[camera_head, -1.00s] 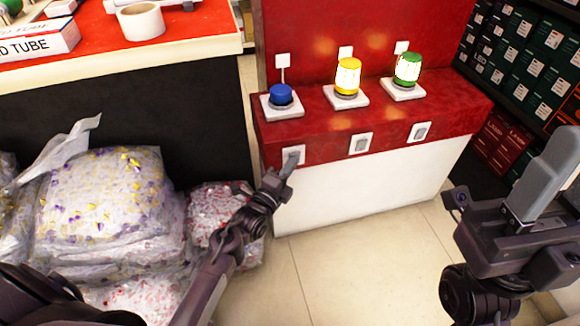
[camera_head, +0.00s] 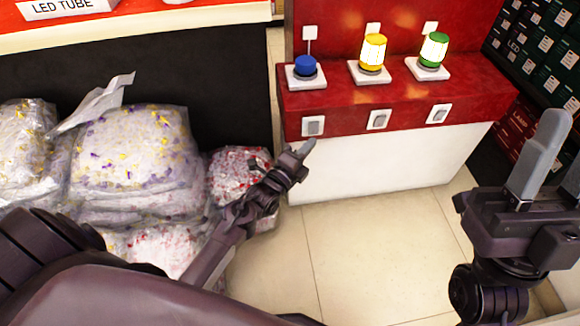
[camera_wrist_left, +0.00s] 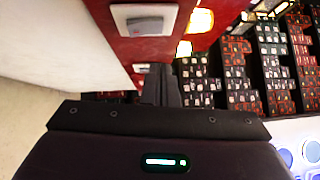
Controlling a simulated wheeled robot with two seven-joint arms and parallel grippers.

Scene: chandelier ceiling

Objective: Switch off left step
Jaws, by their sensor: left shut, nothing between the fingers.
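The left switch (camera_head: 313,126) is a grey rocker on a white plate on the red counter front. The blue lamp (camera_head: 305,66) above it is unlit. My left gripper (camera_head: 308,147) is shut and empty, with its tips just below the left switch, apparently apart from it. In the left wrist view, the shut fingers (camera_wrist_left: 160,85) point along the counter front, near a switch plate (camera_wrist_left: 145,20); I cannot tell which switch that is. My right gripper (camera_head: 538,155) is raised at the right; its finger gap is not clear.
The yellow lamp (camera_head: 373,53) and green lamp (camera_head: 433,50) are lit, above the middle switch (camera_head: 379,119) and right switch (camera_head: 439,113). Clear bags (camera_head: 135,160) are piled at the left. Boxed shelves (camera_head: 535,50) stand at the right. The tiled floor (camera_head: 375,250) is clear.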

